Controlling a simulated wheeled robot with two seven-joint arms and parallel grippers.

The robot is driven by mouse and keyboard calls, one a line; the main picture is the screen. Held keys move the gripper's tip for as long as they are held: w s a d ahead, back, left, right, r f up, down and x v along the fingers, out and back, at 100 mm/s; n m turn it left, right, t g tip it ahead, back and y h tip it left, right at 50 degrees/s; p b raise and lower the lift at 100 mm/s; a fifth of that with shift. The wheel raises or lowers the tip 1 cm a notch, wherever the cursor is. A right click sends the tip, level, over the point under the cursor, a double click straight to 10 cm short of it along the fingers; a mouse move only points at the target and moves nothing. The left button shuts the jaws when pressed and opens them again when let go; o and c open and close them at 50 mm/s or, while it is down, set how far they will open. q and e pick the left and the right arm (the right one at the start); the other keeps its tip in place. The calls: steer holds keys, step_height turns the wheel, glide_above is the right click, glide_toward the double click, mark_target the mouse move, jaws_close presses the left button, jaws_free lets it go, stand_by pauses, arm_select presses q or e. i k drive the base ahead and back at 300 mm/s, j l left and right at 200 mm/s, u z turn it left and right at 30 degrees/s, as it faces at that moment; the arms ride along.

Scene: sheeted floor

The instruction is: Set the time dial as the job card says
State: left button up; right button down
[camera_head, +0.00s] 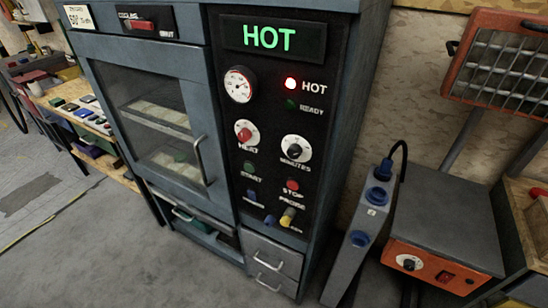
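The time dial (295,149), labelled MINUTES, is a black knob on a white round scale on the oven's black control panel. Its scale marks and exact setting are too small to read. A small pale card (80,17) is fixed at the oven's top left; it seems to read 60 degrees, with a second part I cannot make out. It may be the job card. A red HEAT dial (246,133) sits left of the time dial. Neither of my grippers is in view.
The display (270,38) reads HOT and the red HOT lamp (291,84) is lit. The oven door (162,118) is closed. START (249,167) and STOP (292,185) buttons sit below the dials. A grey socket post (362,225) and an orange heater (500,60) stand right.

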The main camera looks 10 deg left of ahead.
mark_target(295, 151)
steer(key=k+j+u, duration=0.1)
steer(key=j+u, duration=0.3)
steer(key=j, duration=0.35)
steer(key=j+u, duration=0.45)
steer(key=j, duration=0.25)
steer(key=z, duration=1.35)
